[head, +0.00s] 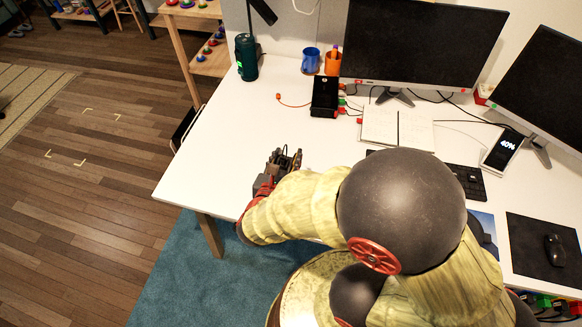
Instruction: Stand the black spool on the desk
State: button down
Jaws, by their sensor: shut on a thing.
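My gripper (284,162) is low over the left part of the white desk (222,150), near its front left edge. It is shut on a small dark thing, taken to be the black spool, which blends with the dark fingers. The spool's outline and tilt cannot be made out, nor whether it touches the desk. No other black spool shows on the desk.
A dark green cylinder (246,58) stands at the back left. A black box (324,97), blue mug (311,60), orange cup (333,62) and open notebook (397,127) lie beyond the gripper. Monitors (420,45) stand behind. The desk's left part is mostly clear.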

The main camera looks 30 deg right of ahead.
jog(key=shift+w+d+f+b, duration=0.2)
jog(key=shift+d+f+b, duration=0.15)
jog(key=shift+d+f, duration=0.65)
jog(key=shift+a+f+b, duration=0.15)
jog(key=shift+f+b, duration=0.65)
jog(key=shift+f, duration=0.65)
jog(key=shift+f, duration=0.15)
jog(key=c, duration=1.1)
grip_release()
jog(key=shift+c, duration=0.2)
